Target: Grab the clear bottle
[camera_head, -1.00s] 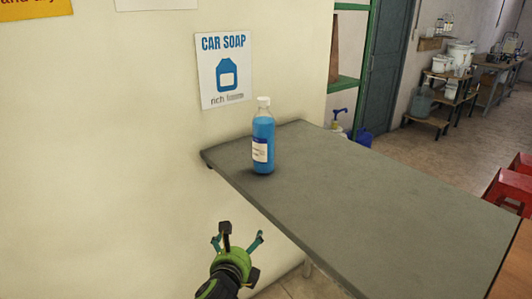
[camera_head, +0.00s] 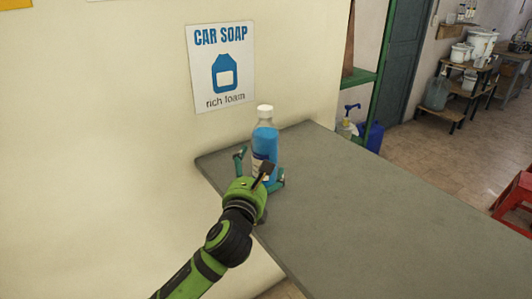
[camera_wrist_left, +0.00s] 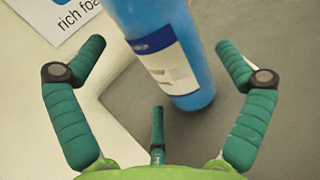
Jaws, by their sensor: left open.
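The clear bottle (camera_head: 265,138) holds blue liquid and has a white cap and a white and blue label. It stands upright on the grey table near its far left corner. My left gripper (camera_head: 261,168) is open, with its green fingers spread in front of and around the lower part of the bottle. In the left wrist view the bottle (camera_wrist_left: 172,55) stands beyond and between the open fingers, nearer the right one. The fingers appear apart from it. Its cap is outside that view, and my gripper hides part of its base in the head view. My right gripper is not in view.
The grey table (camera_head: 370,210) is otherwise bare, with free room to the right of the bottle. A wall with a car soap poster (camera_head: 221,68) is behind and left. A blue container (camera_head: 371,136) stands beyond the table, and a red stool (camera_head: 516,205) is at the right.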

